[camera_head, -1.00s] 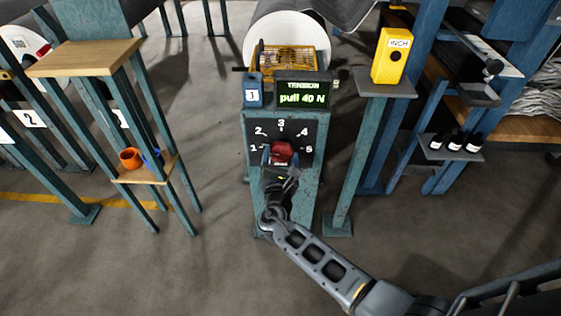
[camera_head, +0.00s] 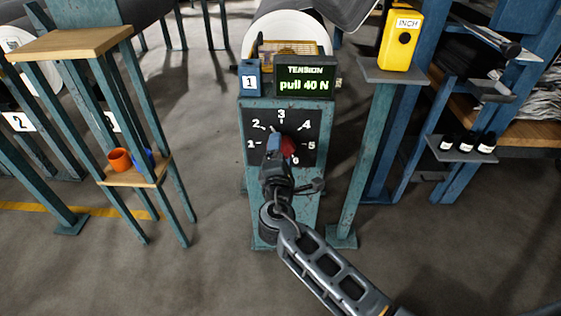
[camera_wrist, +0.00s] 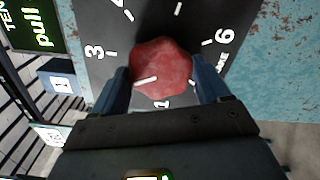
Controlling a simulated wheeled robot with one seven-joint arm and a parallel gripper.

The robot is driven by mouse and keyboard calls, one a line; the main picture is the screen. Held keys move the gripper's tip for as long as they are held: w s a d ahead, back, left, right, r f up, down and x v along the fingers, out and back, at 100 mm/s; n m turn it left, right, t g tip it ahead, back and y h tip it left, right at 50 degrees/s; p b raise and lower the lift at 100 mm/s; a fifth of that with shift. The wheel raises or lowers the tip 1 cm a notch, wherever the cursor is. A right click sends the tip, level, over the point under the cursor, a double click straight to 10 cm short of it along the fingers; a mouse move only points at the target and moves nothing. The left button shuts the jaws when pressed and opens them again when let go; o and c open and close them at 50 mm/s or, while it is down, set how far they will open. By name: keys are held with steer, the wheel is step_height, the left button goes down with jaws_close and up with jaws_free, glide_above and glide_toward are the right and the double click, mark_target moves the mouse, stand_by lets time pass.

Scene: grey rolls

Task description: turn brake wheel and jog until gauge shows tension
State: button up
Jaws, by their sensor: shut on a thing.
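The brake wheel is a red, lobed knob (camera_head: 288,147) on a black dial numbered 1 to 6; it also shows in the wrist view (camera_wrist: 161,66). My gripper (camera_head: 280,147) is shut on it, with one blue finger on either side in the wrist view (camera_wrist: 161,88). The knob's white mark points between 3 and 1, roughly where 2 lies; the 2 is hidden there. The yellow INCH box (camera_head: 400,42) stands on a post to the right, apart from my gripper.
A blue block marked 1 (camera_head: 249,79) sits left of the gauge. A large roll stands behind the teal pedestal. A wooden shelf (camera_head: 137,175) with an orange cup (camera_head: 119,159) is at left.

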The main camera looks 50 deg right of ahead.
steer(key=shift+f+m+b, duration=0.15)
steer(key=shift+m+b, duration=3.4)
steer(key=shift+m, duration=0.15)
steer(key=o, duration=1)
steer(key=shift+o, duration=0.2)
steer(key=v, duration=0.7)
steer(key=shift+s+a+p, duration=0.3)
steer(key=shift+p, duration=0.15)
